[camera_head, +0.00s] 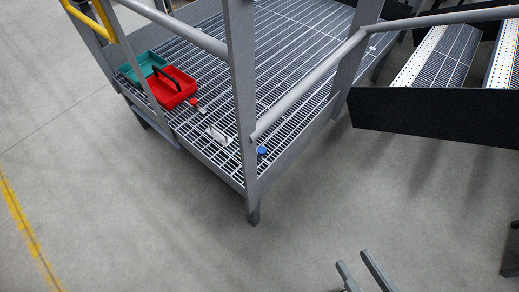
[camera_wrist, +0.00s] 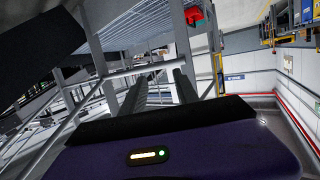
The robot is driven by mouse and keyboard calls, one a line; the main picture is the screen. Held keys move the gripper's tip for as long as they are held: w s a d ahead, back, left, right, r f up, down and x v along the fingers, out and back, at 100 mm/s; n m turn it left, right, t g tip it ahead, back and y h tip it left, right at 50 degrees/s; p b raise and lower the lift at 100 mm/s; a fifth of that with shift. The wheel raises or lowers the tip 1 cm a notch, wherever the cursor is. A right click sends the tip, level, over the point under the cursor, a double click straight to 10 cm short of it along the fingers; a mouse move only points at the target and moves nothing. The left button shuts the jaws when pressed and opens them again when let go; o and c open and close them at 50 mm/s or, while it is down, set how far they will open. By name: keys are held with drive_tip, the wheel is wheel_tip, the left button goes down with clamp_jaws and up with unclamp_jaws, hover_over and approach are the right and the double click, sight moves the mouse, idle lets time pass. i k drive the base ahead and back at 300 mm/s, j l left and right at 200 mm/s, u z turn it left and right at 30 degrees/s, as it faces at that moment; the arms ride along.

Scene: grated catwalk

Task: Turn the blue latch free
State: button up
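A small blue piece (camera_head: 262,150), which looks like the blue latch, sits at the near corner of the grated platform in the head view, just right of the corner post. It is too small to tell which way it is turned. My gripper (camera_head: 352,257) is at the bottom of the head view, over the floor, well in front of and below the platform. Its two fingers are apart with nothing between them. The fingers also show in the wrist view (camera_wrist: 160,80), pointing toward the platform's underside; I cannot make out the blue latch there.
Grey railings and the corner post (camera_head: 246,110) stand around the grating. A red tray (camera_head: 178,80) with a black handle and a teal tray (camera_head: 138,66) stand at the left edge. A small white item (camera_head: 217,135) lies near the front. Dark-sided stairs (camera_head: 435,115) are at right. The floor ahead is clear.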

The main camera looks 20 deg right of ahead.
sight(262, 150)
drive_tip(key=i+j+u, duration=0.15)
drive_tip(key=i, duration=0.3)
drive_tip(key=i+j+u, duration=0.2)
drive_tip(key=i+j, duration=0.15)
drive_tip(key=i, duration=0.1)
